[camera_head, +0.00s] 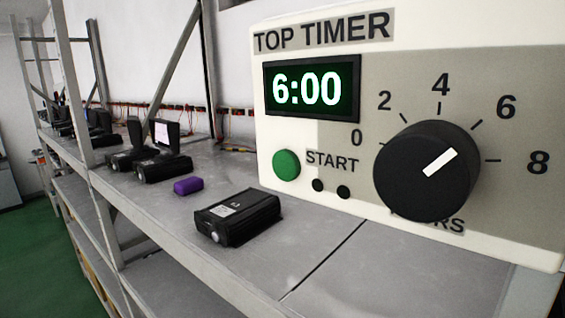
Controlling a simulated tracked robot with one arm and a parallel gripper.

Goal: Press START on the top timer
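The top timer (300,152) is a cream box with a grey panel, close at the right of the view, labelled TOP TIMER. Its green display (312,86) reads 6:00. The round green START button (286,165) sits at its lower left, beside the word START, and looks raised. Two small black dots are below START. My gripper is not visible in this view.
A grey shelf (300,248) runs away to the left under the timer. On it lie a black box device (238,217), a purple block (188,186) and more black devices (160,166) farther back. Metal rack posts (68,80) stand at the left. The green floor (35,245) is clear.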

